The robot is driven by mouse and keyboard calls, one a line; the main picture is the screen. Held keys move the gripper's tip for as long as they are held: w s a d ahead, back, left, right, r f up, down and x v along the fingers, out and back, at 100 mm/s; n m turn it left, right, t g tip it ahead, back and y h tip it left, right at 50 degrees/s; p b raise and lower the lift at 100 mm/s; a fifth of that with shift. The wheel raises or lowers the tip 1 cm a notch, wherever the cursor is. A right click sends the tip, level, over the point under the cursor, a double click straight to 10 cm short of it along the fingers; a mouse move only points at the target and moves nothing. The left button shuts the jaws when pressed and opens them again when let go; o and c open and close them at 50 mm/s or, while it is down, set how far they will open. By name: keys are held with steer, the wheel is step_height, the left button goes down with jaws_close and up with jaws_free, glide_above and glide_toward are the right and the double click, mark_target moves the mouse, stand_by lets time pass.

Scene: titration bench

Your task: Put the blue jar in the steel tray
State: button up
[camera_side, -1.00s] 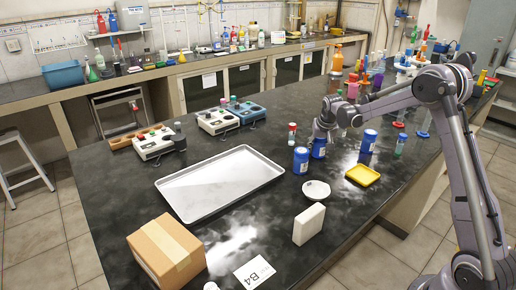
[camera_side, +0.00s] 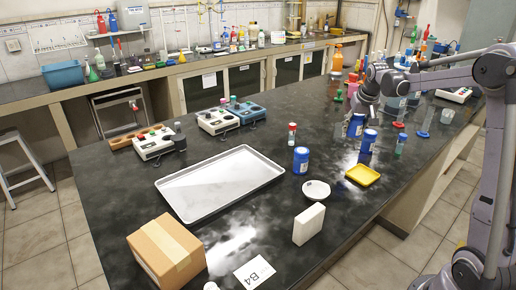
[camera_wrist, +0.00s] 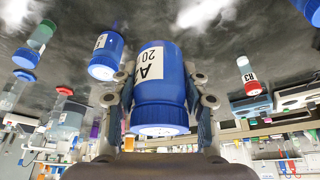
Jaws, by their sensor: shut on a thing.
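My gripper (camera_side: 358,116) is shut on a blue jar (camera_side: 355,126), held above the black bench. In the wrist view the held jar (camera_wrist: 160,85) sits between both fingers, with a white label reading "A" and "20" in part. A second blue jar (camera_side: 301,161) stands on the bench to the left, nearer the tray. A third blue jar (camera_side: 369,142) stands just right of and below the held one in the side view. The steel tray (camera_side: 220,182) lies empty on the bench, well to the left of my gripper.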

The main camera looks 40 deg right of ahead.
steer(key=w+a+n+y, duration=0.1)
steer(key=w+a+n, duration=0.3)
steer(key=w+a, duration=0.7)
steer(key=n+t+y, duration=0.1)
steer(key=n+y, duration=0.1)
steer(key=n, duration=0.2)
glide_above(219, 179)
steer(key=s, duration=0.2)
steer(key=f, duration=0.3)
steer(key=d+f, duration=0.1)
steer(key=f, duration=0.1)
steer(key=shift+f, duration=0.3)
steer(key=shift+w+a+f, duration=0.25)
steer(key=shift+a+f, duration=0.05)
steer(key=shift+a, duration=0.2)
steer(key=shift+f, duration=2)
steer(key=shift+f, duration=0.15)
steer(key=o, duration=1.1)
